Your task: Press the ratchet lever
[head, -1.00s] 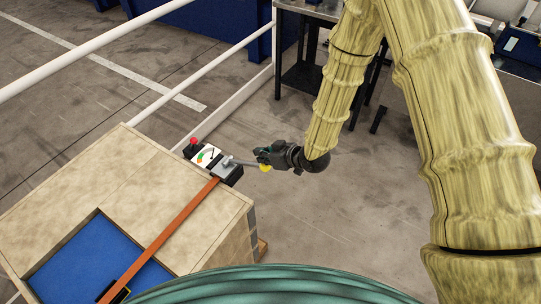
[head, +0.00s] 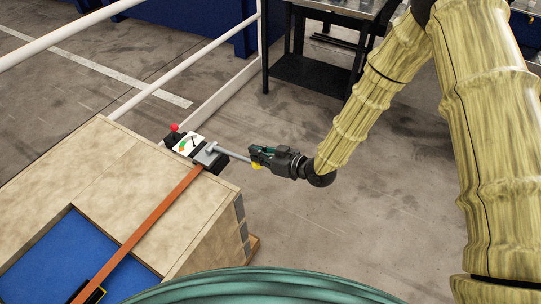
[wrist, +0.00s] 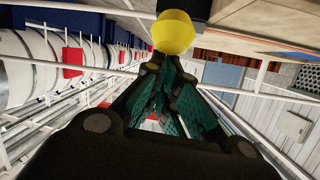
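The ratchet lever (head: 231,153) is a grey rod with a yellow knob (head: 257,166). It sticks out to the right from a grey ratchet block (head: 211,157) at the corner of a wooden crate. My gripper (head: 256,153) is at the lever's outer end, with the knob just below its tips in the head view. In the wrist view the yellow knob (wrist: 173,32) shows just beyond the fingertips of my gripper (wrist: 167,72). The fingers look shut with nothing between them. I cannot tell whether they touch the knob.
The wooden crate (head: 110,165) has a blue recess (head: 65,262) and an orange strap (head: 150,220) across it. A dial (head: 189,144) and a red button (head: 174,128) sit beside the ratchet block. White rails (head: 185,80) run behind. Floor right of the crate is clear.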

